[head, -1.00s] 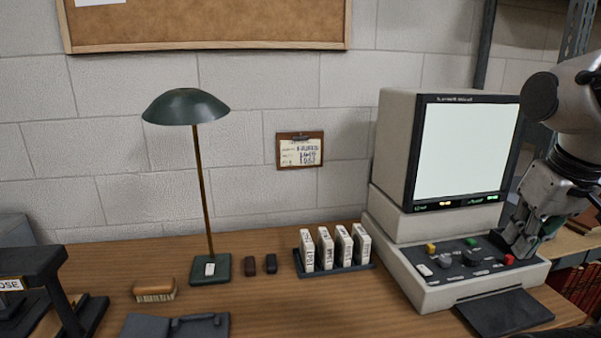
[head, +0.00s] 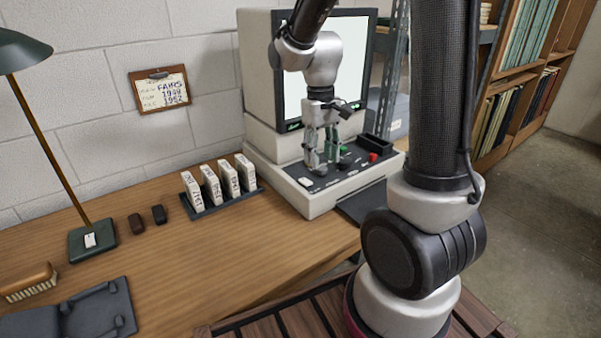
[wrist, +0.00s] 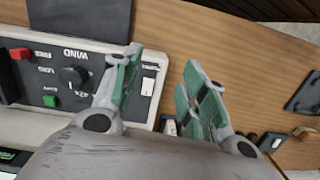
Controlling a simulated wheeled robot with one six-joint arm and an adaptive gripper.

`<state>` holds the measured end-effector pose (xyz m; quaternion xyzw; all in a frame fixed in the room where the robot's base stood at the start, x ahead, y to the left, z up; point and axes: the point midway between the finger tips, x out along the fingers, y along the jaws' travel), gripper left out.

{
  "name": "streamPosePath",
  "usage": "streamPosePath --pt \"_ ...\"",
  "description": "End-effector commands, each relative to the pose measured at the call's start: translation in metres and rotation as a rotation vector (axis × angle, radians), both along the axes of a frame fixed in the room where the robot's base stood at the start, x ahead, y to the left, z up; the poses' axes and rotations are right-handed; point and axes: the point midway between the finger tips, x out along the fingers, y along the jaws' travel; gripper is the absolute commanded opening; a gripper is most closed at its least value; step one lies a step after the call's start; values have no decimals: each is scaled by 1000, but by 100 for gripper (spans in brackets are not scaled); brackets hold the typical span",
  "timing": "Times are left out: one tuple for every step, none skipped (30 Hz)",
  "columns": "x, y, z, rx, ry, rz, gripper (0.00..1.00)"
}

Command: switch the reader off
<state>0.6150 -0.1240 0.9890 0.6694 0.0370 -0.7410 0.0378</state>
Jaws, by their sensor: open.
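The reader (head: 262,85) stands at the back of the table, its screen (head: 348,90) lit pale white behind my arm. Its front panel carries a red button (head: 373,157), also in the wrist view (wrist: 20,54), a green button (wrist: 50,100), a dark knob (wrist: 72,75) marked WIND, and a white rocker switch (head: 305,182). In the wrist view the switch (wrist: 148,82) lies between my fingers, nearer the left one. My gripper (head: 321,165) is open and empty, pointing down over the panel's left part; its fingers (wrist: 163,60) straddle the panel edge. Contact cannot be told.
A dark rack (head: 205,212) with several white boxes stands left of the reader. The table front between is clear.

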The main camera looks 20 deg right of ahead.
Motion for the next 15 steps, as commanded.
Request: streamPosePath --pt "15 3 -16 -1 19 12 43" --pt "24 4 -23 0 20 19 43" --pt "36 6 -32 1 21 27 43" --pt "44 7 -38 1 18 33 43" --pt "53 8 -42 2 10 39 43" --pt "65 9 -46 3 -6 48 43" --pt "78 9 -45 6 -32 55 43" --pt "87 10 -40 8 -60 61 43" --pt "94 11 -38 9 -84 68 43" --pt "97 11 -39 10 -95 75 43" --pt "97 11 -42 11 -98 81 43" --pt "98 11 -46 11 -101 85 43" --pt "97 11 -49 11 -99 86 43" --pt "97 11 -54 11 -98 86 43" --pt "97 11 -61 11 -98 85 43"
